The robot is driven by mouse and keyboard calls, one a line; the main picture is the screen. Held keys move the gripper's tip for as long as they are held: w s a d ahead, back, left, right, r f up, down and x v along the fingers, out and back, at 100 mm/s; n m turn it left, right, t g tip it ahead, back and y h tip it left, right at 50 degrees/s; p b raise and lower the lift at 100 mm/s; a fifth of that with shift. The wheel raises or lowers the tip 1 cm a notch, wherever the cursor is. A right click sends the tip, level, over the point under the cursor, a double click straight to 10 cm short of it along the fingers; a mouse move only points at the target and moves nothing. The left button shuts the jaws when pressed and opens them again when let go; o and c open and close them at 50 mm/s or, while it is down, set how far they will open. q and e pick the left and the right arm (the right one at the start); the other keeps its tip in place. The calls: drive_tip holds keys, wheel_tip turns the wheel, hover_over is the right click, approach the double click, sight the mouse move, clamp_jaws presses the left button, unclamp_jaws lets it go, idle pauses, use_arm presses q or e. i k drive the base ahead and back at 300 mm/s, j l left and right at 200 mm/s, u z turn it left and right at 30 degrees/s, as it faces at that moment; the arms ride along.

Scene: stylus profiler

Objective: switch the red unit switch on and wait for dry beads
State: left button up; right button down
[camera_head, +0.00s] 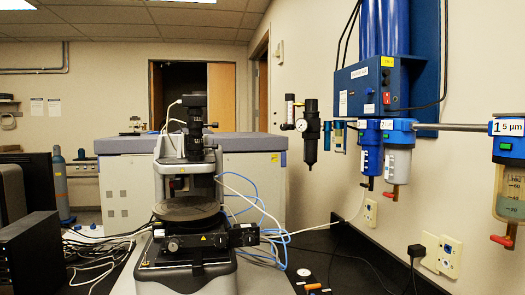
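The blue unit (368,84) is mounted on a blue panel high on the right wall, with blue cylinders above it. A small red switch (387,98) is on its front face; I cannot tell its position at this size. A small blue-capped clear piece (340,138) hangs below the unit at its left, too small to tell any bead colour. Neither of my grippers is in view, and nothing touches the switch.
Filter bowls (398,160) with red valves hang below the unit. A larger bowl (510,190) labelled 5 µm is at the right edge. The stylus profiler (190,200) stands centre-left amid loose cables. A black regulator (310,130) is on the wall.

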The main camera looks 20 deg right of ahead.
sight(386, 101)
drive_tip(key=z, duration=1.6)
